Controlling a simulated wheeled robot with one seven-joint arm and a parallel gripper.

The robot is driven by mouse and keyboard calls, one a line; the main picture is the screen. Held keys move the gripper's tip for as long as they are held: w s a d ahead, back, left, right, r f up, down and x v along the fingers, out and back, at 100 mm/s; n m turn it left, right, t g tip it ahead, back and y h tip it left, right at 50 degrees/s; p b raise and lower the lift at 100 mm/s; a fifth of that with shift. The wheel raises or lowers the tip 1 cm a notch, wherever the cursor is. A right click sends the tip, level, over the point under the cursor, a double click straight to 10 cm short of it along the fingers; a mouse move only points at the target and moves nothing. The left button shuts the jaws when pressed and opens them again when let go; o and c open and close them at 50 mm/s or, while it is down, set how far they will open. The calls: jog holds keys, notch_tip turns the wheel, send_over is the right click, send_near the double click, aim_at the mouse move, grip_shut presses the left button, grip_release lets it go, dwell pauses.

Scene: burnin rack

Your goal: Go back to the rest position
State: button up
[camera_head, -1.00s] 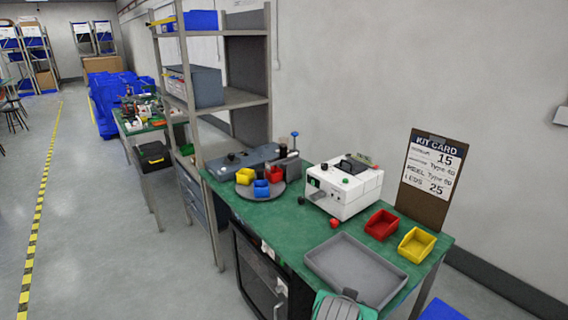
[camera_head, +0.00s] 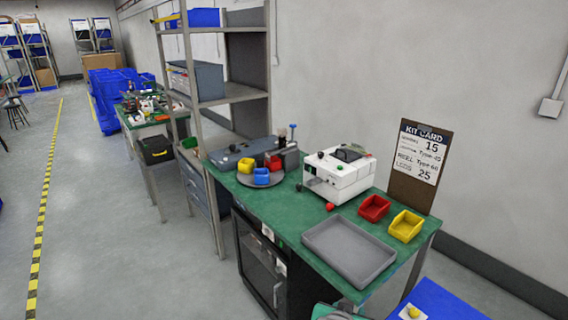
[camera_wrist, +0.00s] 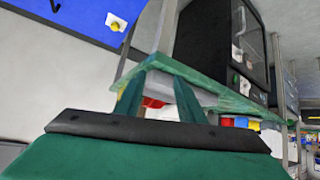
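My gripper shows in the wrist view (camera_wrist: 160,85) with its two green fingers apart and nothing seen between them but background. The wrist view is steeply tilted, with the underside and edge of the green-topped bench (camera_wrist: 235,100) behind the fingers. In the head view only a green and grey piece of my arm shows at the bottom edge, in front of the bench (camera_head: 283,218); the fingers are hidden there.
The bench holds a grey tray (camera_head: 348,250), red bin (camera_head: 374,208), yellow bin (camera_head: 406,226), white machine (camera_head: 338,176) and kit card board (camera_head: 418,160). A blue surface (camera_head: 445,302) with a small yellow item is at bottom right. Open floor (camera_head: 120,250) lies left.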

jog(key=s+a+f+n+t+y, duration=0.1)
jog(key=s+a+f+n+t, duration=0.2)
jog(key=s+f, duration=0.45)
jog(key=s+a+f+n+t+y, duration=0.1)
jog(key=s+a+f+n, duration=0.1)
jog(key=s+a+f, duration=0.55)
jog(key=s+a+r+t+y, duration=0.1)
jog(key=s+a+r, duration=0.1)
jog(key=s, duration=0.5)
jog(key=s+a+r+t, duration=0.1)
jog(key=s+a+r, duration=0.1)
jog(key=s, duration=0.5)
jog(key=s+a+r+y, duration=0.1)
jog(key=s+a+r, duration=0.1)
jog(key=s, duration=0.6)
jog(key=shift+a+r+t+y, duration=0.3)
jog(key=shift+r+t, duration=0.1)
jog(key=shift+r, duration=0.1)
